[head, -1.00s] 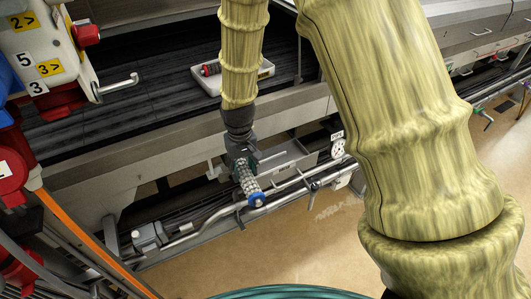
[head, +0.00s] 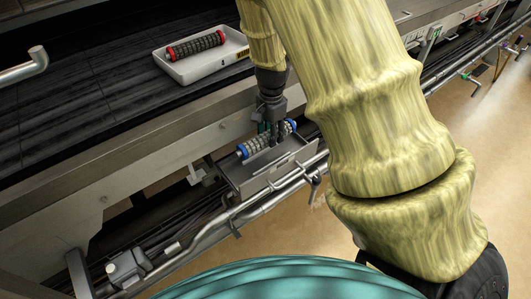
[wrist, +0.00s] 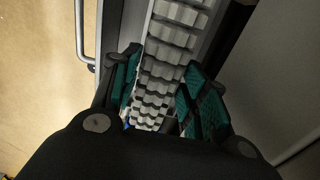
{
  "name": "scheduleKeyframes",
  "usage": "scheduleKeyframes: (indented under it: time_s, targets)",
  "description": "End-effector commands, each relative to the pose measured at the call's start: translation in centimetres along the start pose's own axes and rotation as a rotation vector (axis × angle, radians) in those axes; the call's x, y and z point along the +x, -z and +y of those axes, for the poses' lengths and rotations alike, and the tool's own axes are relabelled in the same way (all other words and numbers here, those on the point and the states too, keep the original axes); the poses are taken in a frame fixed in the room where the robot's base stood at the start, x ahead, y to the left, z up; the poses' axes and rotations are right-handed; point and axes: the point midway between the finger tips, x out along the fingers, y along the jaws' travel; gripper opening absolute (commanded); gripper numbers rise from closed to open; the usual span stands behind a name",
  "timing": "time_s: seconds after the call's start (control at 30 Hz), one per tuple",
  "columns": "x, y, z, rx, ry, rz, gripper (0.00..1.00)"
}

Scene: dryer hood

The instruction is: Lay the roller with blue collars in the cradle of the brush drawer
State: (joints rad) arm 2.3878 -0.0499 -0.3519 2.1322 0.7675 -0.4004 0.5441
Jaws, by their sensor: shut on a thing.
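The roller with blue collars (head: 256,146) is grey and studded, with a blue collar at each end. My gripper (head: 272,139) is shut on it near its middle, from above. In the wrist view the pale studded roller (wrist: 165,65) runs between the green pads of my gripper (wrist: 158,100). The roller lies lengthwise over the back part of the brush drawer (head: 272,178), a grey metal tray jutting out below the machine's edge. The cradle is hidden under the roller and gripper. I cannot tell whether the roller touches it.
A white tray (head: 205,66) holding a roller with red collars (head: 196,46) stands on the dark belt (head: 90,100). Silver pipes (head: 205,238) run along the machine in front of the drawer.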

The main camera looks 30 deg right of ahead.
Motion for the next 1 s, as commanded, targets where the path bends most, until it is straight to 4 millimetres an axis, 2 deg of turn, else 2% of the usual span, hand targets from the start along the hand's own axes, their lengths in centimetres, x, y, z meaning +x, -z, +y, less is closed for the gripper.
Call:
scheduleKeyframes:
  time_s: [0.2, 0.47, 0.7, 1.0]
  targets:
    - [3.4, 0.0, 0.1, -0.001, -0.002, -0.001, 0.06]
    - [4.9, -0.1, -0.1, -0.006, 0.000, 0.000, 0.06]
    - [7.7, -0.1, 0.0, -0.006, -0.001, -0.001, 0.06]
    - [8.1, -0.1, -0.1, -0.007, 0.000, 0.000, 0.06]
